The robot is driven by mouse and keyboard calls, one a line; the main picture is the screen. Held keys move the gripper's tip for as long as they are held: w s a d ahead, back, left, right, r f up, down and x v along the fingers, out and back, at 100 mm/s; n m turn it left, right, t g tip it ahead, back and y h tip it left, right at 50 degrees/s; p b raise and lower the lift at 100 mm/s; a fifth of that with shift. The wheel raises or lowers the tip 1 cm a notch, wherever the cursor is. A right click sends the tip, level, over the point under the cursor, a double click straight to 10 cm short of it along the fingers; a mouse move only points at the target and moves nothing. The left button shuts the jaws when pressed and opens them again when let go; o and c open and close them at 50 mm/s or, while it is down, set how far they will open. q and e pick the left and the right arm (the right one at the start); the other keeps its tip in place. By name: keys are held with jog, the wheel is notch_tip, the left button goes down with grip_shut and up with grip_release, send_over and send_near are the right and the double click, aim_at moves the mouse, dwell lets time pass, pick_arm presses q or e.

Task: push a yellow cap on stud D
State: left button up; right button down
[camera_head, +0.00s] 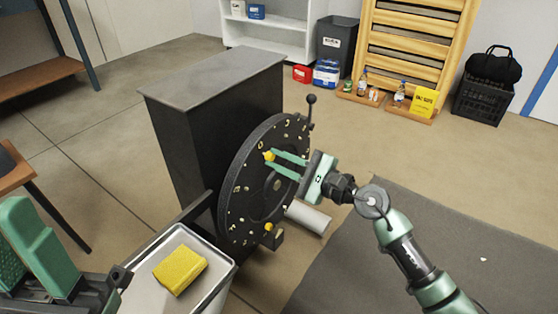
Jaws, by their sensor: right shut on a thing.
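A dark round disc (236,192) stands upright on the side of a black cabinet, with small pale studs and marks around its face. My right gripper (271,157) reaches in from the right, its green fingers shut on a small yellow cap (267,155) at the disc's upper face. I cannot tell whether this cap touches a stud. Another yellow cap (268,227) sits low on the disc. The letters are too small to read, so I cannot pick out stud D. My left gripper (24,236) shows partly at the lower left; its opening is unclear.
A metal tray (222,262) holding a yellow block (180,269) stands below the disc. The black cabinet (200,120) is behind the disc. A lever with a ball knob (311,99) rises at the disc's top right. A pale cylinder (308,218) juts out right.

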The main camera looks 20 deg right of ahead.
dwell(0.7)
jog(key=shift+w+a, duration=0.35)
jog(key=shift+w, duration=0.1)
dwell(0.4)
jog(key=c, duration=1.3)
grip_release()
jog(key=v, duration=0.7)
jog(key=shift+s+d, duration=0.25)
jog(key=shift+s, duration=0.1)
